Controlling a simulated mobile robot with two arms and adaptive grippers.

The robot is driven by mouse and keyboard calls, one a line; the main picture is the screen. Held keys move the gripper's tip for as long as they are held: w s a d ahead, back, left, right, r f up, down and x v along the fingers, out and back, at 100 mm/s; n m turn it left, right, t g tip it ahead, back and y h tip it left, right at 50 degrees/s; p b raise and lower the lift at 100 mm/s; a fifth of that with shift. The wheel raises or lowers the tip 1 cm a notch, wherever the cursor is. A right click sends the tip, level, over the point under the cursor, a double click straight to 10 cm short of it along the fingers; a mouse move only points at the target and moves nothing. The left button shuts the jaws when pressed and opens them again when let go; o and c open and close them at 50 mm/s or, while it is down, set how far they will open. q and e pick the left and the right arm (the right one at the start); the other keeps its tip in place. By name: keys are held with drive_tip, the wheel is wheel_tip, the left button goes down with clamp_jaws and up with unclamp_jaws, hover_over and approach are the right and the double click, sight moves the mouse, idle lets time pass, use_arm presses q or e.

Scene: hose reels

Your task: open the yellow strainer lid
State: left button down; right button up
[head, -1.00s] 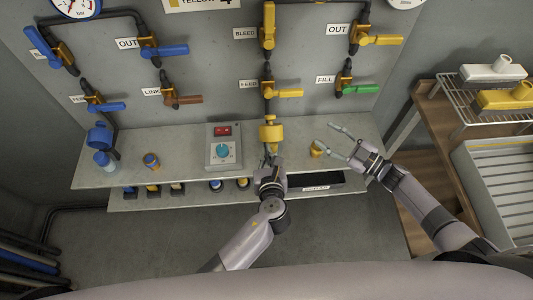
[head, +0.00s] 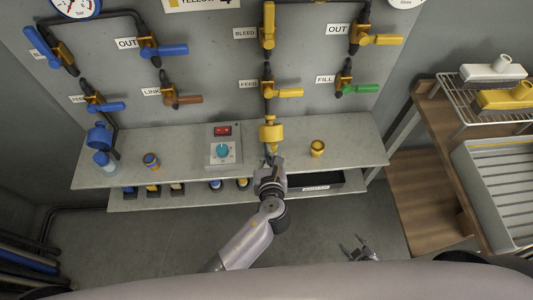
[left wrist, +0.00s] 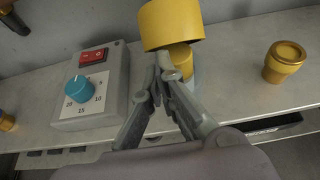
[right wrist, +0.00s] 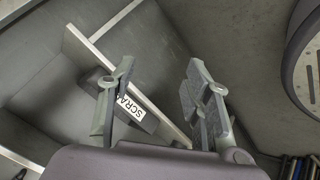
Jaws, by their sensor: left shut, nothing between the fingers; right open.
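The yellow strainer (head: 271,133) hangs below the FEED valve, over the bench. In the left wrist view its wide yellow part (left wrist: 170,24) is at the top, with a narrower yellow part (left wrist: 181,58) and a pale blue part below. I cannot make out a separate lid or its seam. My left gripper (head: 270,163) is shut and empty just below and in front of the strainer. Its fingertips (left wrist: 163,74) overlap the lower part in view; contact is unclear. My right gripper (head: 356,246) is open and empty, low in front of the bench; it also shows in its wrist view (right wrist: 161,68).
A small yellow cup-like fitting (head: 317,148) stands on the bench right of the strainer. A grey box with a blue knob (head: 223,147) stands to the left. A dark tray (head: 325,180) is on the lower shelf. A wooden stand (head: 413,190) is at right.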

sight(271, 127)
use_arm(q)
drive_tip(key=shift+w+r+p, duration=0.1)
drive_tip(key=shift+r+p, duration=0.25)
drive_tip(key=shift+p, duration=0.1)
use_arm(e)
drive_tip(key=s+a+f+m+g, duration=0.2)
drive_tip(key=s+a+f+g, duration=0.1)
drive_tip(key=s, duration=0.6)
drive_tip(key=s+a+f+m+g, duration=0.3)
drive_tip(key=s+a, duration=0.3)
drive_tip(key=s, duration=0.3)
drive_tip(key=shift+a+f+g, duration=0.15)
drive_tip(key=shift+f+g, duration=0.35)
use_arm(q)
drive_tip(key=shift+w+r+p, duration=0.25)
drive_tip(key=shift+r+p, duration=0.25)
drive_tip(key=shift+p, duration=0.2)
use_arm(e)
drive_tip(key=shift+r, duration=0.65)
use_arm(q)
drive_tip(key=shift+w+r+p, duration=1.25)
drive_tip(key=shift+p, duration=0.45)
use_arm(e)
drive_tip(key=shift+r, duration=1.75)
use_arm(q)
drive_tip(key=shift+w+r+p, duration=0.2)
drive_tip(key=shift+w+p, duration=0.1)
drive_tip(key=shift+w, duration=0.1)
use_arm(e)
drive_tip(key=shift+r, duration=0.3)
